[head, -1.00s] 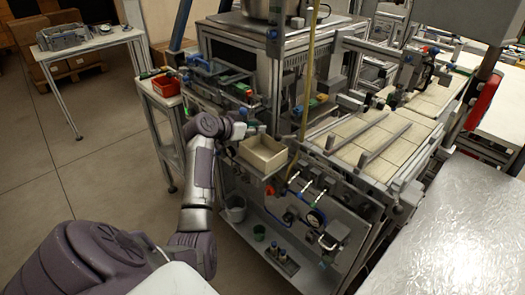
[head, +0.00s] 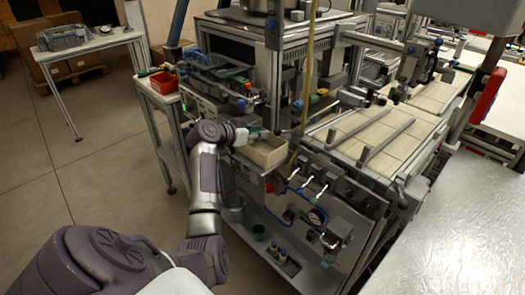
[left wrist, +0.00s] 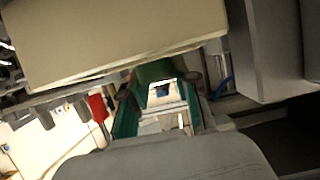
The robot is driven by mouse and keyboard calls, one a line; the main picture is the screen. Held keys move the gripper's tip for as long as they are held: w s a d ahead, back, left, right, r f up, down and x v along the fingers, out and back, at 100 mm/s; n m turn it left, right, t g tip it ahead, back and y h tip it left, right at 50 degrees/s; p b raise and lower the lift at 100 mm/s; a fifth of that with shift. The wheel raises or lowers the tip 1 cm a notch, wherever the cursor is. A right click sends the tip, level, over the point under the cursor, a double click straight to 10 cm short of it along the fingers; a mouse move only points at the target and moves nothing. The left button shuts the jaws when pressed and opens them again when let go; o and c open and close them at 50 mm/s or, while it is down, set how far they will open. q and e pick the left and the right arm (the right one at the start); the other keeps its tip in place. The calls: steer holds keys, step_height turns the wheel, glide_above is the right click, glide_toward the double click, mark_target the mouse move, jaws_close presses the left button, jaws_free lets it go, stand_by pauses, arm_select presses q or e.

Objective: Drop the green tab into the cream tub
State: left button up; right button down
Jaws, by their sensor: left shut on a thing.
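The cream tub (head: 262,158) is an open box on the near left side of the machine frame. It also fills the upper left of the left wrist view (left wrist: 120,45). My left gripper (head: 260,134) is over the tub's back left part in the head view; the exact height above the rim is hard to judge. In the left wrist view its teal-padded fingers (left wrist: 158,98) are shut on the green tab (left wrist: 155,71), a dark green piece at the fingertips. In the head view the tab is too small to tell from the fingers. My right gripper is not in view.
A red bin (head: 163,84) stands on a side stand at the left. A yellow vertical hose (head: 304,90) rises just right of the tub. Valves and a gauge (head: 316,217) sit below it. A tiled bed with metal rails (head: 385,143) lies to the right.

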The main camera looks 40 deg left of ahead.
arm_select(q)
steer(key=o, duration=0.8)
steer(key=shift+f, duration=0.1)
steer(key=shift+s, duration=0.1)
steer(key=v, duration=1.2)
